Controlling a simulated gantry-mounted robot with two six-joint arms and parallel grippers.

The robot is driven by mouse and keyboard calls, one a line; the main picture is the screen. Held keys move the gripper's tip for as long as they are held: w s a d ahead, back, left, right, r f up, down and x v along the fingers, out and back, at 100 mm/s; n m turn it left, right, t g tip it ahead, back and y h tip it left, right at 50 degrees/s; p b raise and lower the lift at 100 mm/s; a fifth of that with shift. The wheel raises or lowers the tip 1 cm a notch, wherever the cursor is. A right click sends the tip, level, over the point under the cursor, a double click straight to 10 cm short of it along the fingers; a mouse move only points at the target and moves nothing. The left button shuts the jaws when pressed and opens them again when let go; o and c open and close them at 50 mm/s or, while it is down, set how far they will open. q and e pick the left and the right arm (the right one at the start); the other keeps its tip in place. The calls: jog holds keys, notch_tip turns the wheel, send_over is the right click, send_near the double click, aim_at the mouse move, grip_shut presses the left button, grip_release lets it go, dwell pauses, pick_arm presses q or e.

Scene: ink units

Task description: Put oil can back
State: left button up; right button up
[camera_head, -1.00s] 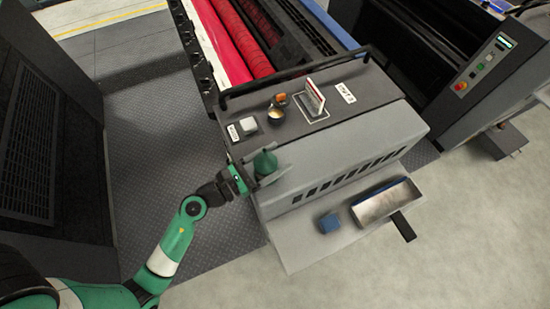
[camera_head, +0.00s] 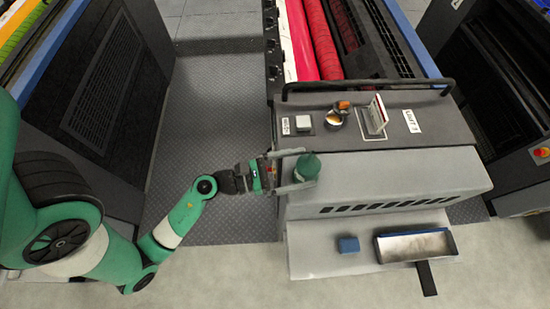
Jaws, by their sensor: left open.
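My left gripper (camera_head: 298,170) reaches in from the left. Its jaws are open, with one finger on the far side of the can and one on the near side. I cannot tell whether the fingers touch the can, and what is under the can is hard to see. My right gripper is not in view.
A black rail (camera_head: 365,83) runs behind. Below are a blue block (camera_head: 348,244) and a metal tray (camera_head: 417,245).

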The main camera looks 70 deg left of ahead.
pick_arm(q)
jog(key=s+a, duration=0.1)
jog(key=s, duration=0.5)
jog(key=shift+s, duration=0.35)
